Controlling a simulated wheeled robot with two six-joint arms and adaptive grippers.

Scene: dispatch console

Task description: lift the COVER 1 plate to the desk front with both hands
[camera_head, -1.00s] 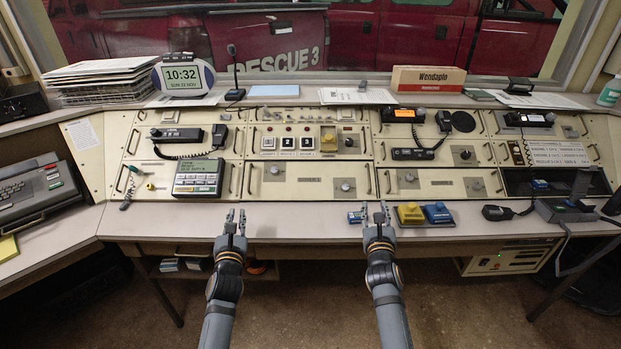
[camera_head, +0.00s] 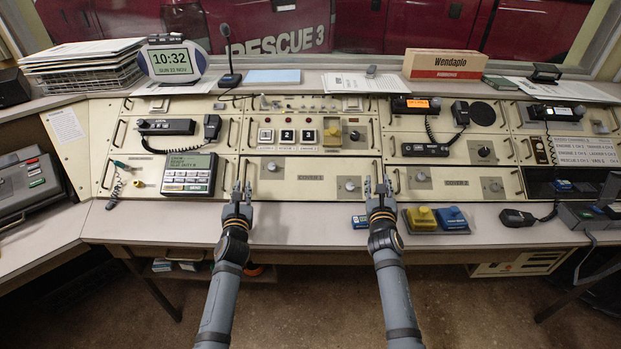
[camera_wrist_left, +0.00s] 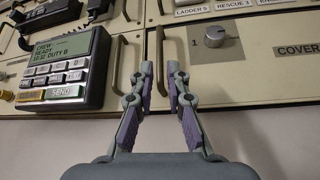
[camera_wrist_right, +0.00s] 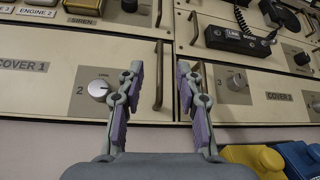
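The COVER 1 plate (camera_head: 311,189) is a cream panel low in the console's middle, flat in its place. It has a round knob near each end, marked 1 (camera_wrist_left: 215,37) and 2 (camera_wrist_right: 98,90), and an upright bar handle at each end. My left gripper (camera_head: 242,190) is open and empty in front of the left handle (camera_wrist_left: 160,48). That handle shows between its fingertips in the left wrist view. My right gripper (camera_head: 378,186) is open and empty, with the right handle (camera_wrist_right: 158,75) between its fingertips in the right wrist view. Contact with either handle cannot be told.
A grey keypad unit (camera_head: 189,174) stands left of the plate.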

